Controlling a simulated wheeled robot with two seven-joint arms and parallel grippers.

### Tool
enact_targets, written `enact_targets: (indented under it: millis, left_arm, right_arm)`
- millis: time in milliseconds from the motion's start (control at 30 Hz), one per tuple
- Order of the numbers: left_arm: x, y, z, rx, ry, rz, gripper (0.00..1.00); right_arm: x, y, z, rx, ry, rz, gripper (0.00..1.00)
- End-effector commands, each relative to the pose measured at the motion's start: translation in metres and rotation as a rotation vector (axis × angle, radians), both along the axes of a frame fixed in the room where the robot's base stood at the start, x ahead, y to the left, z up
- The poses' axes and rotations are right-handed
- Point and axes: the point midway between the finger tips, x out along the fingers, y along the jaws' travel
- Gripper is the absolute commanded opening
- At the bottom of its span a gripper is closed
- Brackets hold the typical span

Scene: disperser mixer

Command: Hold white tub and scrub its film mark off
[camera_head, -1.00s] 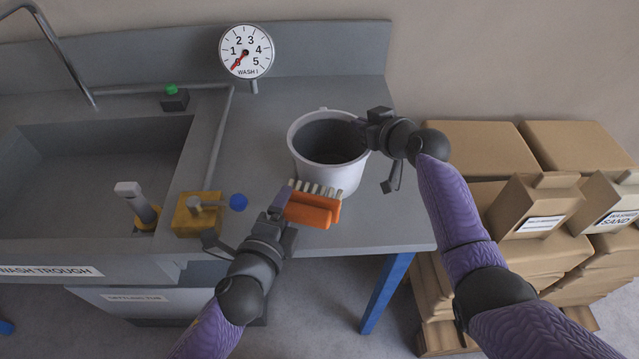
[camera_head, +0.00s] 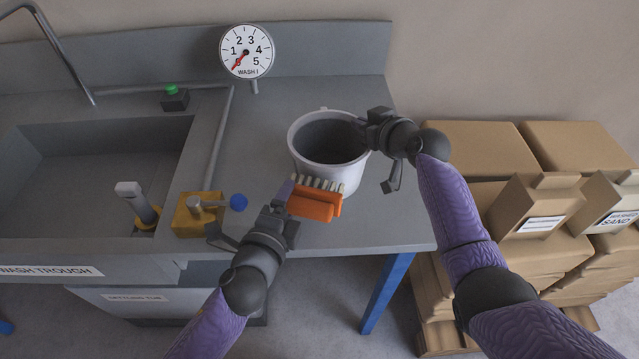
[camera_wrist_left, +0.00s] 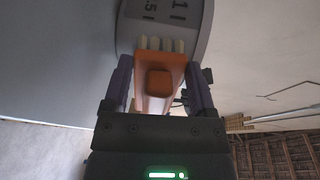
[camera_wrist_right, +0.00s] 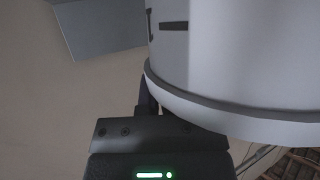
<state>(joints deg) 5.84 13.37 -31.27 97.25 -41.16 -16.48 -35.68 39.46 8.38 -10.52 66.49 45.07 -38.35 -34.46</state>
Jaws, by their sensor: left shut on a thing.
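The white tub (camera_head: 345,177) stands upright on the grey worktop, its dark inside open upward. Its printed scale shows in the left wrist view (camera_wrist_left: 185,32). My left gripper (camera_head: 290,205) is shut on an orange brush (camera_head: 312,207). The brush's pale bristles face the tub's near wall, at or very close to it; contact is unclear. My right gripper (camera_head: 368,135) is at the tub's right rim. In the right wrist view the tub (camera_wrist_right: 235,60) hides much of its jaws, so their closure is unclear. I cannot make out a film mark.
A sink basin (camera_head: 80,185) is at the left, with a yellow valve block (camera_head: 192,222) beside it. A dial gauge (camera_head: 246,52) stands behind the tub. Stacked cardboard boxes (camera_head: 480,150) are at the right. The worktop right of the brush is clear.

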Motion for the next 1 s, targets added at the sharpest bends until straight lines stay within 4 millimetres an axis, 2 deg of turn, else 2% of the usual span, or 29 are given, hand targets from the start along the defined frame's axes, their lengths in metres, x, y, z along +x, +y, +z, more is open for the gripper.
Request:
enact_targets:
  millis: [500, 1000]
  left_arm:
    - [0.01, -0.003, 0.0, -0.001, 0.0, 0.0, 0.16]
    - [0.012, -0.002, -0.033, -0.002, -0.001, 0.004, 0.16]
  right_arm:
    - [0.0, 0.0, 0.0, -0.001, -0.001, -0.001, 0.0]
    - [0.0, 0.0, 0.0, -0.001, 0.0, 0.0, 0.0]
